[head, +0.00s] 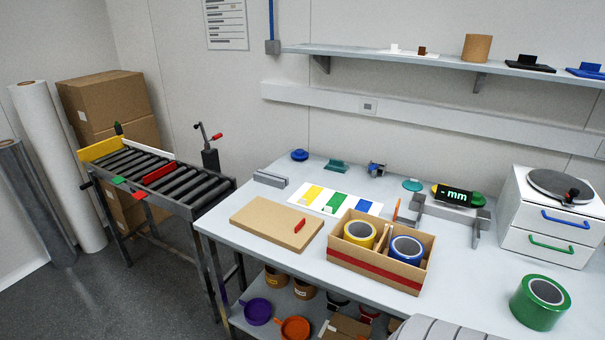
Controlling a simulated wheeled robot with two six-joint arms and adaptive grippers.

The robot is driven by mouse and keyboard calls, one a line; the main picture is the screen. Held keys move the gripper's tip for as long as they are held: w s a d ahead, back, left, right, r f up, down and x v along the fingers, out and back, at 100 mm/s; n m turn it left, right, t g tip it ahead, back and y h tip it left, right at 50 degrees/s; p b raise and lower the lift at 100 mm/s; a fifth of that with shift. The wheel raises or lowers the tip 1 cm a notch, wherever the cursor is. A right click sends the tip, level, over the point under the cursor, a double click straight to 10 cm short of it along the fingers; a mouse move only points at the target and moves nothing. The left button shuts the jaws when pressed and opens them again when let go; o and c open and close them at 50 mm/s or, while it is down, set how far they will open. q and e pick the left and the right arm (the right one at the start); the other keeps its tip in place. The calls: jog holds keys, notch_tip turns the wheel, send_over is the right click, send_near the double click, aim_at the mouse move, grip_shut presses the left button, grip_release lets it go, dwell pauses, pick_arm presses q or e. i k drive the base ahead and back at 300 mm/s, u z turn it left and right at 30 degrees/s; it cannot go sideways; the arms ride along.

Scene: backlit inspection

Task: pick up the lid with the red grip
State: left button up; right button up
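The lid (265,222) is a flat tan cardboard panel lying on the left part of the white table. A small red grip (299,225) stands up near its right edge. Just right of the lid is an open cardboard box (375,270) with a red stripe. It holds a yellow tape roll (358,231) and a blue tape roll (406,247), one in each compartment. Neither of my grippers shows in the head view.
A colour-striped card (320,196) lies behind the lid, with a grey bar (270,178) at its left. A green tape roll (540,303) and a white drawer unit (548,222) stand at the right. The table's front-left edge (212,241) is clear. A roller conveyor (160,177) stands left.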

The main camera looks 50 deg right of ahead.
aim_at(289, 228)
jog(key=z, duration=0.8)
jog(key=i, duration=0.75)
jog(key=z, duration=0.75)
